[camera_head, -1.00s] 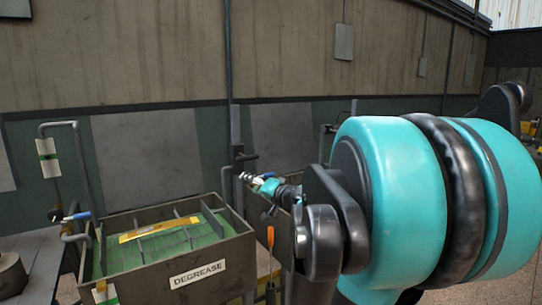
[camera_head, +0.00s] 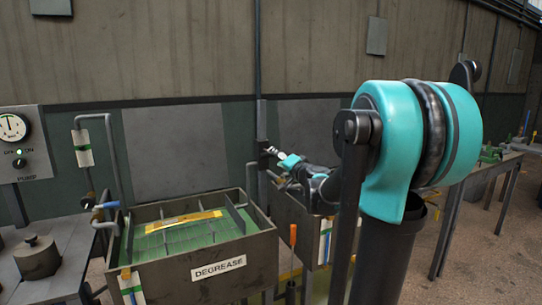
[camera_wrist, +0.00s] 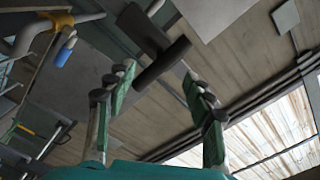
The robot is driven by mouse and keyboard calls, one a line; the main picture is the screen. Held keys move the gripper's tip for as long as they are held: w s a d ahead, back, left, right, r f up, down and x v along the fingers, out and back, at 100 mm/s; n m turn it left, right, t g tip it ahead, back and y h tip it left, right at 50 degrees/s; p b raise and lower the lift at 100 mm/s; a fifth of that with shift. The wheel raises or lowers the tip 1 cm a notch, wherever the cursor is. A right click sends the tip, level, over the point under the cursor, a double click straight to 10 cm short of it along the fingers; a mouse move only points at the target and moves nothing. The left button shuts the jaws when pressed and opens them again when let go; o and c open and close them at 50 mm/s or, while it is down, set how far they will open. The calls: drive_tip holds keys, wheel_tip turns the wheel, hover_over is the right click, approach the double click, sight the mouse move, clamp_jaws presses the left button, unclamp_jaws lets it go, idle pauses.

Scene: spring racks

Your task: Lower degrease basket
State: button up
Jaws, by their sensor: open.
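The grey tank labelled DEGREASE (camera_head: 219,268) stands at lower left in the head view. Green liquid or a green floor shows inside it, crossed by thin dividers (camera_head: 235,218) and a yellow bar (camera_head: 183,219); I cannot tell how much of this is the basket. A dark post with a crossbar handle (camera_head: 262,130) rises behind the tank's right end. My gripper (camera_head: 268,153) is close to this handle. In the wrist view my gripper (camera_wrist: 158,75) is open, with the dark crossbar handle (camera_wrist: 160,64) beyond and between its fingertips. Contact cannot be told.
A pipe (camera_head: 106,150) with a blue-handled valve (camera_head: 107,206) stands left of the tank. A pump panel (camera_head: 20,145) with a gauge is at far left. A second tank (camera_head: 288,212) and an orange-handled tool (camera_head: 293,235) are at right. A bench (camera_head: 480,172) stands farther right.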

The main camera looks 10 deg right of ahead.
drive_tip(key=x, duration=0.6)
drive_tip(key=shift+w, duration=0.1)
clamp_jaws()
idle(0.3)
idle(0.3)
